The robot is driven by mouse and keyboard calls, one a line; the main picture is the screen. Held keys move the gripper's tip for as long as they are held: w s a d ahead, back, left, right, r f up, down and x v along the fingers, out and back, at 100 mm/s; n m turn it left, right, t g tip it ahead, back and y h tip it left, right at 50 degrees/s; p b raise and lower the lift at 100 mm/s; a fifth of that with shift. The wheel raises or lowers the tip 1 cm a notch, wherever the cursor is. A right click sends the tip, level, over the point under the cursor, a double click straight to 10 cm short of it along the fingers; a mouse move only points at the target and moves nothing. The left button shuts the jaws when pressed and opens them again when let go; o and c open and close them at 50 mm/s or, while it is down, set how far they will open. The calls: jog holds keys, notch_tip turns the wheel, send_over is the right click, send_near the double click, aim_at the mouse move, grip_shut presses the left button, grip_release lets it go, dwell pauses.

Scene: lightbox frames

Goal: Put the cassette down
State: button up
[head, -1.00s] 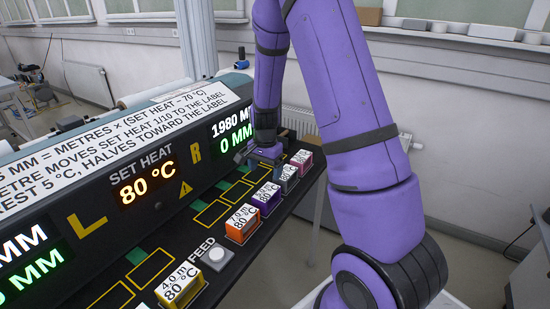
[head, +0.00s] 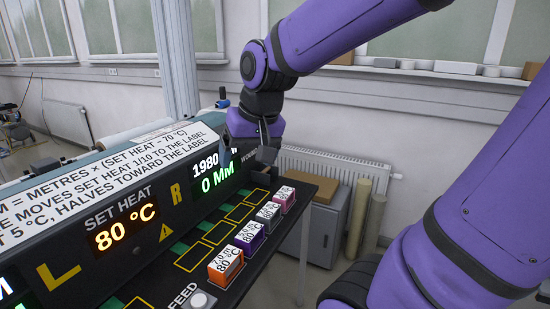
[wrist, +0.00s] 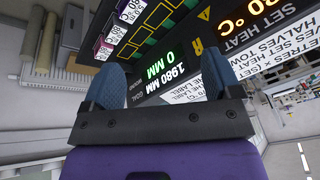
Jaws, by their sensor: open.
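Four labelled cassettes stand in a row along the front edge of the black console shelf: orange (head: 226,270), purple (head: 249,240), grey (head: 268,216) and pink (head: 284,201). My gripper (head: 245,150) is raised above the shelf's far end, near the green readout, apart from the cassettes. In the wrist view its two blue-grey fingers are spread wide with nothing between them (wrist: 160,76). That view also shows the pink (wrist: 102,48), grey (wrist: 117,30) and purple (wrist: 131,10) cassettes beyond the left finger. Which cassette the task means is not clear from the picture.
Yellow-outlined empty slots (head: 221,232) lie behind the cassettes. The console panel (head: 118,222) reads 80 °C, with 0 MM (head: 217,178) at its right. A grey cabinet (head: 325,232) and rolls stand beyond the shelf.

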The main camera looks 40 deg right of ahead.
jog(key=s+a+r+n+t, duration=0.1)
jog(key=s+a+r+n, duration=0.1)
jog(key=s, duration=0.8)
jog(key=shift+r+n, duration=0.65)
jog(key=shift+n, duration=0.25)
